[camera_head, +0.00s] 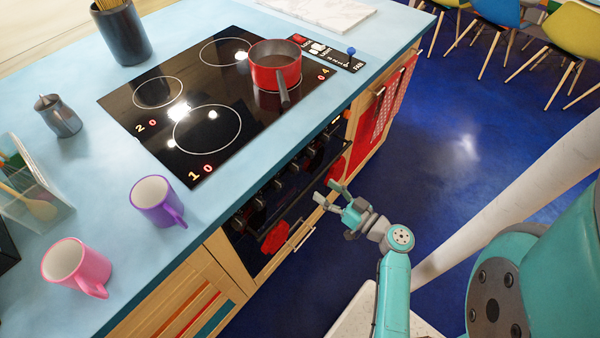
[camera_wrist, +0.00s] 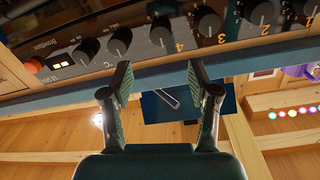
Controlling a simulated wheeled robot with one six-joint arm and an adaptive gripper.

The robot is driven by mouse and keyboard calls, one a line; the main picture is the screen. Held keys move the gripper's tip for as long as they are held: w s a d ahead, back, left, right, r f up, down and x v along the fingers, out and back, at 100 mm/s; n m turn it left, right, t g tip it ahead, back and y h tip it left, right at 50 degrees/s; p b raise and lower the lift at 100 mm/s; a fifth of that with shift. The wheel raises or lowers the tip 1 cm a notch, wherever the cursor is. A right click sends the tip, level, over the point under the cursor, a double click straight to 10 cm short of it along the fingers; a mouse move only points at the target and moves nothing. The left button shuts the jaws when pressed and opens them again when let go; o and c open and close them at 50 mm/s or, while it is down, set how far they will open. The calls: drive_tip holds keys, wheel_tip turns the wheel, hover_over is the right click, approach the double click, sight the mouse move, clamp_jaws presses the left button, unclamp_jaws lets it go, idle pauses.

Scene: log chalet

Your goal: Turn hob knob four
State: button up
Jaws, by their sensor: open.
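The oven's control panel (camera_wrist: 140,42) runs across the top of the wrist view, with several black knobs in a row. Knob four (camera_wrist: 160,32) appears to be the one with an orange 4 just below and right of it. The knob by the 3 (camera_wrist: 207,20) is to its right. My gripper (camera_wrist: 160,80) is open and empty, its fingertips below knob four in the picture and apart from it. In the head view my gripper (camera_head: 327,192) is in front of the oven front. A red pot (camera_head: 275,66) stands on the hob zone marked 4, which shows a red 0.
The black glass hob (camera_head: 190,100) lies in the blue worktop (camera_head: 115,165). A purple mug (camera_head: 157,201) and a pink mug (camera_head: 77,266) stand near its front edge. A red cloth (camera_head: 275,237) hangs at the oven. The blue floor on the right is open, with chairs (camera_head: 575,30) farther back.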

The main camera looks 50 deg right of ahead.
sight(298, 171)
drive_tip(key=w, duration=1)
drive_tip(key=shift+w, duration=0.15)
drive_tip(key=c, duration=1.2)
clamp_jaws()
